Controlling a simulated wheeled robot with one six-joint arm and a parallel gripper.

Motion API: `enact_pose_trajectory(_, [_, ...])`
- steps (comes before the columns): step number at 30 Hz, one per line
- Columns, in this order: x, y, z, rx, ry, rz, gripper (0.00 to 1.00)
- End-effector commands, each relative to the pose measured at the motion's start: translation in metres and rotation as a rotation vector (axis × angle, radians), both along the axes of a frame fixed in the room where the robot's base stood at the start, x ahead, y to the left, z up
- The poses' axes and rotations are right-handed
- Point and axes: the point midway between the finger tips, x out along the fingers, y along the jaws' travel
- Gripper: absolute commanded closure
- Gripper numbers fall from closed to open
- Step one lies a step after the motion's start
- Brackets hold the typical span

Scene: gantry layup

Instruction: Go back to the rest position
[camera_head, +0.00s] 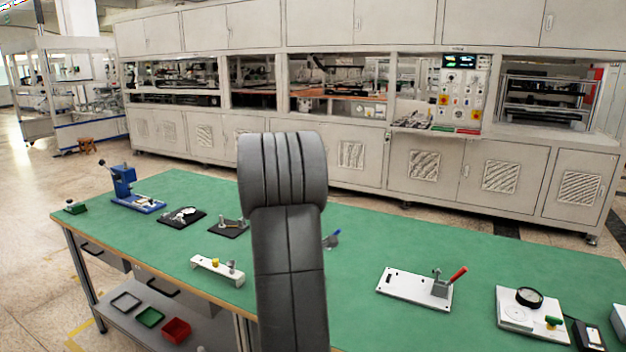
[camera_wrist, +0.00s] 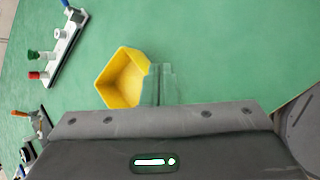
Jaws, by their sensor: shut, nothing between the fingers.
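My gripper (camera_wrist: 162,84) shows in the wrist view at the lower middle, its narrow, pale greenish fingers close together with nothing seen between them. The fingers are above the green table (camera_wrist: 230,55) and overlap the right edge of a yellow open bin (camera_wrist: 122,82) in the picture. I cannot tell whether they touch it. In the head view my dark grey arm rises in the middle and hides part of the table. The gripper itself does not show there.
On the table (camera_head: 365,235) stand a blue press (camera_head: 124,184), a white bracket (camera_head: 217,269), a white plate with a red-handled clamp (camera_head: 400,286) and a white plate with a black ring (camera_head: 510,310). A long machine (camera_head: 360,155) stands behind. Bare green surface lies between fixtures.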

Motion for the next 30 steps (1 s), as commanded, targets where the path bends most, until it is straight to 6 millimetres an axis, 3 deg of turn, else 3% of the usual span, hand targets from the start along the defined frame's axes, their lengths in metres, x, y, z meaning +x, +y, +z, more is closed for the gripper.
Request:
enact_pose_trajectory(21, [-0.020, 0.051, 0.001, 0.255, -0.172, -0.347, 1.00])
enact_pose_trajectory(30, [-0.025, 0.060, 0.002, 0.310, -0.208, -0.423, 1.00])
